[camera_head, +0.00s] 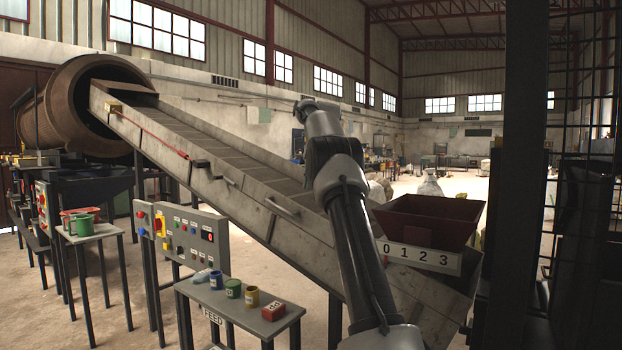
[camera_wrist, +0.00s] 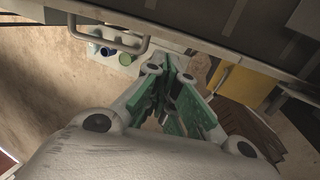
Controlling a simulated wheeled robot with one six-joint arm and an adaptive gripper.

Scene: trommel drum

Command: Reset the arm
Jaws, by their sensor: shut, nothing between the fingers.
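My arm (camera_head: 345,190) rises from the lower middle of the head view, in front of the inclined conveyor (camera_head: 225,170), and bends at the top. My gripper's fingers cannot be made out there. In the wrist view my gripper (camera_wrist: 174,68), with green finger pads, is shut and empty. It hangs over the floor beside the conveyor's side wall, touching nothing that I can see.
A rusty drum (camera_head: 85,100) stands at the conveyor's upper end and a dark red hopper (camera_head: 428,220) at its lower end. A control panel (camera_head: 182,238) and a small table (camera_head: 240,305) with several cups and a red block (camera_head: 273,311) stand in front. A metal handle (camera_wrist: 110,36) shows near my fingers.

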